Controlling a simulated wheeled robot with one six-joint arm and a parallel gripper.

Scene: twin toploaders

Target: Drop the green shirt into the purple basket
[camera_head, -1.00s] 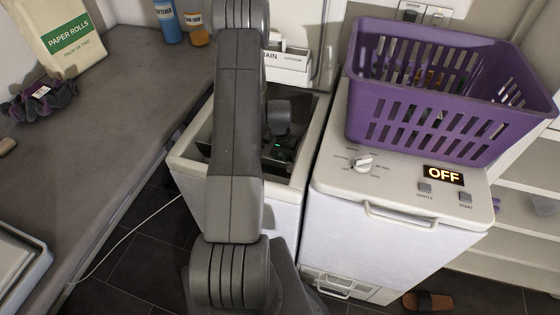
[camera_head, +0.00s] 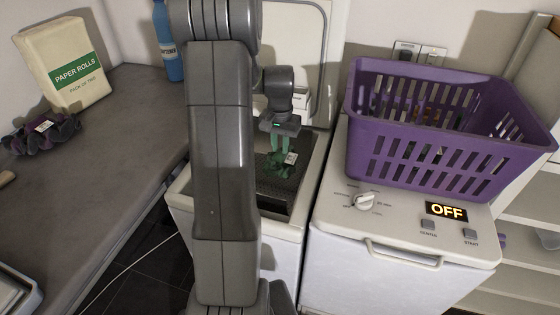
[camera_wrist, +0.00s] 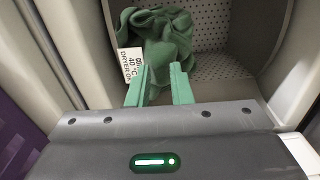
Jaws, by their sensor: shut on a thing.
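The green shirt (camera_head: 277,166) hangs crumpled from my gripper (camera_head: 280,150) at the open top of the left machine. In the wrist view, the shirt (camera_wrist: 160,30) bunches beyond the green fingers of my gripper (camera_wrist: 160,75), which are shut on it. A white care tag with print shows at its left. The purple basket (camera_head: 415,152) stands upright on top of the right machine, to the right of my gripper and apart from it. Some of its contents show through the slots but cannot be made out.
The left machine (camera_head: 181,195) is open, its lid (camera_head: 300,20) raised behind. The right machine (camera_head: 400,262) has a dial and an OFF display. A grey counter (camera_head: 130,120) at left holds a paper rolls pack (camera_head: 70,75), a blue bottle (camera_head: 168,45) and a dark scrunchie (camera_head: 40,132).

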